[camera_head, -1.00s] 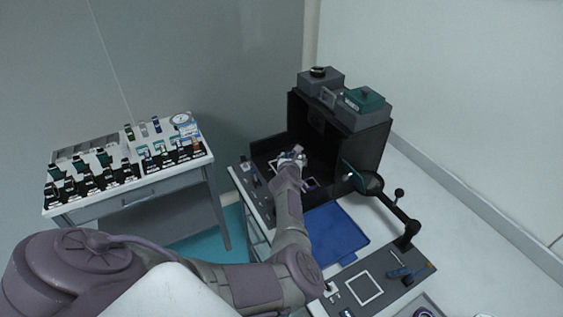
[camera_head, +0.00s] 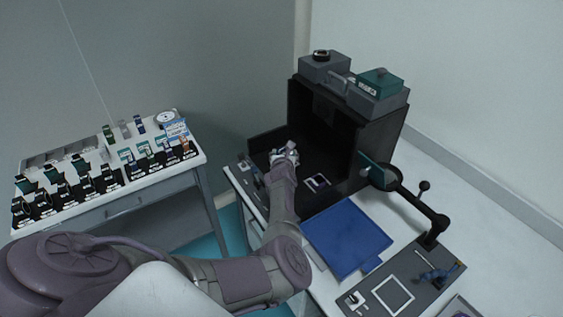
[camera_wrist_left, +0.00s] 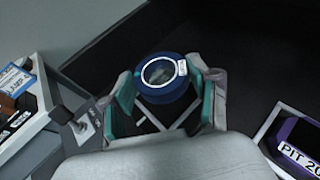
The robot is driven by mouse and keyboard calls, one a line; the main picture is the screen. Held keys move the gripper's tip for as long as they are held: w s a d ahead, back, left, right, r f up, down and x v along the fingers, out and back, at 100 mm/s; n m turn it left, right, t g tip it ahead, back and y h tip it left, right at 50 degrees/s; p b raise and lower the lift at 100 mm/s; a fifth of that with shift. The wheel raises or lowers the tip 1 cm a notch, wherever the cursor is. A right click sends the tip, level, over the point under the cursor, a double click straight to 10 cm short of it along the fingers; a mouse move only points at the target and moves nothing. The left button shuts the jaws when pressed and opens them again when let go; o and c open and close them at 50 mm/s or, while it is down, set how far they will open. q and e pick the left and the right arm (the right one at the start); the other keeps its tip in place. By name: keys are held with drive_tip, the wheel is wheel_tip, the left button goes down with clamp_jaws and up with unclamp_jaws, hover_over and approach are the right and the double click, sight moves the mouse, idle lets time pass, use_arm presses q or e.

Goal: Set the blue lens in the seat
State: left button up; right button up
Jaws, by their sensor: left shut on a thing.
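My left gripper (camera_head: 284,155) reaches into the open black box (camera_head: 350,150) on the bench. In the left wrist view the gripper (camera_wrist_left: 163,86) is shut on a blue ring-shaped lens (camera_wrist_left: 165,92) with a clear centre and a small white label. The lens is between the two green-padded fingers, above the dark box floor. White lines of a marked outline (camera_wrist_left: 150,118) show below it, partly hidden by the lens and gripper. I cannot tell which part is the seat. My right gripper is not in view.
A purple-framed piece (camera_wrist_left: 292,150) labelled "PIT 20.." lies to the right on the box floor. A blue tray (camera_head: 347,238) lies in front of the box. A black jointed arm with a round glass (camera_head: 378,177) stands right. A side table (camera_head: 120,200) holds several stands.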

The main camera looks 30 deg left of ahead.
use_arm(q)
wheel_tip(320, 180, down, 2)
drive_tip(key=shift+d+f+b, duration=0.1)
drive_tip(key=shift+d+b, duration=0.05)
drive_tip(key=shift+b, duration=0.2)
drive_tip(key=shift+f, duration=0.25)
drive_tip(key=shift+a, duration=0.35)
drive_tip(key=shift+d+f+b, duration=0.2)
drive_tip(key=shift+b, duration=0.1)
drive_tip(key=o, duration=1.2)
drive_tip(key=shift+a, duration=0.1)
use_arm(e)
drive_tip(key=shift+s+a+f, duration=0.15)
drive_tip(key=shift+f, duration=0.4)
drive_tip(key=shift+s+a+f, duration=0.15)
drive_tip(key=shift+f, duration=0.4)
use_arm(q)
drive_tip(key=shift+r, duration=0.1)
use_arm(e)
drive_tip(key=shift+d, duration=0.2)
